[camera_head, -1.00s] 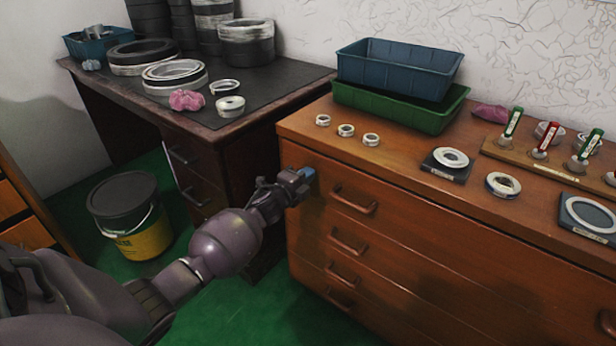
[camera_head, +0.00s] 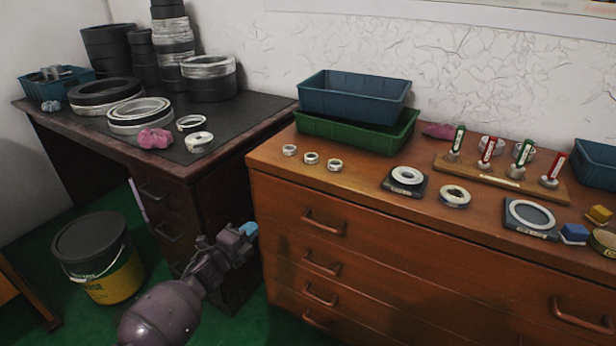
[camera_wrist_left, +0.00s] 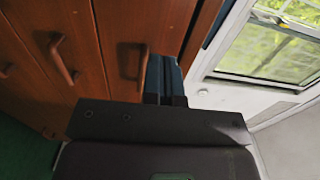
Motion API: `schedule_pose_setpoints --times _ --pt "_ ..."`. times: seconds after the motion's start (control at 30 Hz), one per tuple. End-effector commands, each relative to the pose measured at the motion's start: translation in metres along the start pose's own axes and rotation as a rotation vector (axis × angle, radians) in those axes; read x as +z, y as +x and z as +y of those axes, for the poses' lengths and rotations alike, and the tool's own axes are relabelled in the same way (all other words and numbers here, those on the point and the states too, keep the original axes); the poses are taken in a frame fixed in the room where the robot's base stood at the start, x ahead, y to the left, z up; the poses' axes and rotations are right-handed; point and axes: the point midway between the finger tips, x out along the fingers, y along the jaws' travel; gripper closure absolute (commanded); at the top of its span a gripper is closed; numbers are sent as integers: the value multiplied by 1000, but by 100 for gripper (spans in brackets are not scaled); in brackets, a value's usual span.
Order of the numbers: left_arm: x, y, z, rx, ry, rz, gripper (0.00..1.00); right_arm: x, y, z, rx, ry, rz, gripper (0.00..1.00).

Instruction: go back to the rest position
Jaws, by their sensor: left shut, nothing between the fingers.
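My left gripper (camera_head: 249,230) is low in the head view, in front of the left end of the wooden drawer cabinet (camera_head: 330,260) and below its top. Its blue fingers are shut with nothing between them. In the left wrist view the shut blue fingers (camera_wrist_left: 164,78) show against the cabinet's drawer fronts. The fingers appear apart from the cabinet, though the exact gap is hard to tell. My right gripper is not in view.
On the cabinet top are small rings (camera_head: 311,158), a blue bin (camera_head: 355,95) in a green bin (camera_head: 358,132), and a rack of handled tools (camera_head: 500,172). A dark desk (camera_head: 150,155) with large rings stands left. A bucket (camera_head: 97,258) stands on the green floor.

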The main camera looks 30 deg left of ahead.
Motion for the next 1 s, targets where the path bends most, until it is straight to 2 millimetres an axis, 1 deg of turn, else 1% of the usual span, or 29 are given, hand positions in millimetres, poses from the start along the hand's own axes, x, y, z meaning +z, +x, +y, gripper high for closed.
schedule_pose_setpoints --times 0.17,0.23,0.27,0.37,0.47,0.5,0.57,0.6,0.67,0.7,0.77,0.8,0.87,0.9,0.97,1.0 --pt "0 -1 0 1 -3 0 100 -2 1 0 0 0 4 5" --pt "-2 -6 -1 4 -20 -3 100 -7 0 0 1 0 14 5" --pt "-4 -10 -2 8 -34 -5 100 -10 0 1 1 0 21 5" --pt "-12 -30 -6 28 -114 -20 100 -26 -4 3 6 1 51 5" --pt "-23 -62 -8 63 -238 -45 100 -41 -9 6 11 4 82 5" --pt "-30 -77 -9 80 -294 -57 100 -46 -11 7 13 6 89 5" --pt "-38 -99 -8 108 -380 -77 100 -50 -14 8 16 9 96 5" --pt "-45 -114 -8 127 -437 -90 100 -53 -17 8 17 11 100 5" --pt "-54 -136 -8 157 -524 -113 100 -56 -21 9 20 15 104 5" --pt "-60 -152 -7 178 -583 -130 100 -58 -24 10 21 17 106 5" --pt "-71 -174 -8 209 -671 -155 100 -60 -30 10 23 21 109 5" --pt "-78 -190 -8 230 -731 -175 100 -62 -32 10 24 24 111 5" --pt "-89 -213 -9 262 -820 -203 100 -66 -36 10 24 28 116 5" --pt "-96 -229 -11 284 -881 -224 100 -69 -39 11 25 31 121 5" --pt "-108 -252 -13 316 -971 -257 100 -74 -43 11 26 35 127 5" --pt "-116 -268 -15 338 -1032 -278 100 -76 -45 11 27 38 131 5"
